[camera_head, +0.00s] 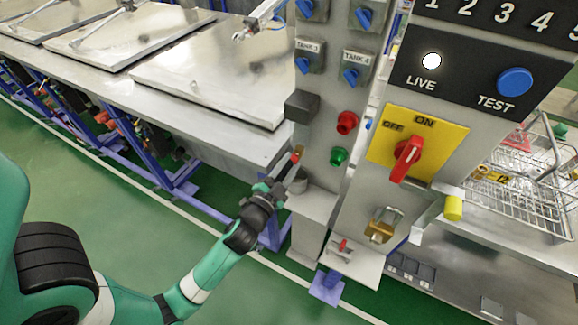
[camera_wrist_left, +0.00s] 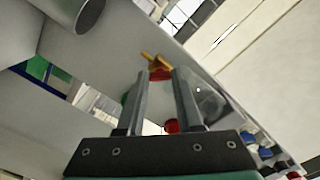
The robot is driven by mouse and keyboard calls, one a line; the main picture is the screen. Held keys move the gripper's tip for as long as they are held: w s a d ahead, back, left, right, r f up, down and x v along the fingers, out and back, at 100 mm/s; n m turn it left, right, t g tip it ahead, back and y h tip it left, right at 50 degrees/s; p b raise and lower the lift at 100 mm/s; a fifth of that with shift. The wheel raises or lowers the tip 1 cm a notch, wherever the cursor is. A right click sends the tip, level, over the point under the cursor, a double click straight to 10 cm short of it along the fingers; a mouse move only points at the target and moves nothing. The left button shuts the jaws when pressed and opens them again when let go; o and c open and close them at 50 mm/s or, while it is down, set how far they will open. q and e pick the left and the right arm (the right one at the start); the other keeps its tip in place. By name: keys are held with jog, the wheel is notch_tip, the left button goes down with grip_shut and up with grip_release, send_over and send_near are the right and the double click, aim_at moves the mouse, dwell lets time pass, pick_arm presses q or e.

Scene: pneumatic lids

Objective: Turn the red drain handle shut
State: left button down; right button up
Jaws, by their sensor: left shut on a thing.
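The red drain handle (camera_head: 296,156) sits by a brass-coloured valve, on the left side of the grey control post. My left gripper (camera_head: 289,172) reaches up to it from below left. In the left wrist view, the red handle (camera_wrist_left: 160,75) shows between the tips of my left gripper (camera_wrist_left: 162,82), with the brass valve part (camera_wrist_left: 156,62) just beyond. The jaws are shut on the handle, which they partly hide. How far the handle is turned is hard to tell.
The control post (camera_head: 322,150) carries blue tank knobs (camera_head: 351,76), a red button (camera_head: 347,122) and a green button (camera_head: 339,156). A red switch (camera_head: 406,158) on a yellow plate and a brass padlock (camera_head: 380,232) are to the right. Metal tank lids (camera_head: 215,70) lie left; green floor is open below.

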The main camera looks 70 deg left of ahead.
dwell(0.4)
pick_arm(q)
jog(key=c, duration=0.6)
grip_release()
jog(key=shift+o, duration=0.2)
jog(key=shift+s, duration=0.1)
jog(key=b+v, duration=0.2)
jog(key=v, duration=0.9)
jog(key=shift+s+d+b, duration=0.15)
jog(key=shift+s+b, duration=0.05)
jog(key=shift+b, duration=0.15)
jog(key=shift+r, duration=0.1)
